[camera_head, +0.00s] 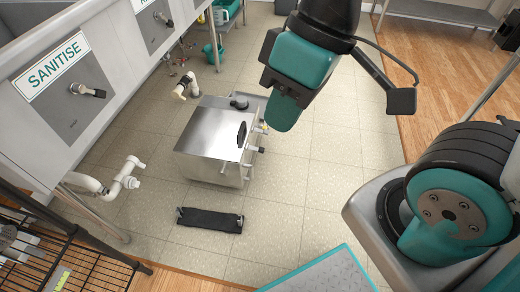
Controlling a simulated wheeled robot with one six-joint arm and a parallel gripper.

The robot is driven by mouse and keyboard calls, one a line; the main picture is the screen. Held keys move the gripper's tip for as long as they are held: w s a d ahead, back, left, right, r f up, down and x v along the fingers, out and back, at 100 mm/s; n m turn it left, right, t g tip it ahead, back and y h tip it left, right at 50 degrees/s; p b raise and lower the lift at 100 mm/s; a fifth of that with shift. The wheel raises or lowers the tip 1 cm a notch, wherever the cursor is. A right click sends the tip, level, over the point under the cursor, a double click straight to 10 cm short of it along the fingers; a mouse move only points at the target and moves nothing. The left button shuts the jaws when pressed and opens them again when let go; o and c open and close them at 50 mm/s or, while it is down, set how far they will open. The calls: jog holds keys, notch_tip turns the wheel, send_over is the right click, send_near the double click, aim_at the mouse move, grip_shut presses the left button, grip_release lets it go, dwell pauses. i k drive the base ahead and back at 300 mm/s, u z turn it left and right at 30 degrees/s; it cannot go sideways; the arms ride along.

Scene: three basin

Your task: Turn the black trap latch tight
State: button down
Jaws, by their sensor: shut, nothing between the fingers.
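The steel trap box (208,130) stands on the tiled floor left of centre, its lid on top. A black oval part (241,133) sits at the lid's right edge. A smaller black piece (261,150) sticks out from the box's right side. I cannot tell for certain which of them is the latch, or how tight it is. My gripper (284,124), teal and black, hangs at upper centre, right of the box. It looks shut and empty, pointing down. It appears apart from the box in this view, though depth is hard to judge.
Steel basins with a "SANITISE" sign (52,66) line the left. White drain pipes (120,180) hang below them. A black bar-like piece (209,220) lies on the floor before the box. A wire rack (75,255) stands lower left. Tiles right of the box are clear.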

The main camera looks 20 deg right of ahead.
aim_at(261, 150)
jog(key=z, duration=0.5)
jog(key=k, duration=0.65)
jog(key=z, duration=0.05)
jog(key=i, duration=0.45)
jog(key=u, duration=0.95)
jog(key=i, duration=0.95)
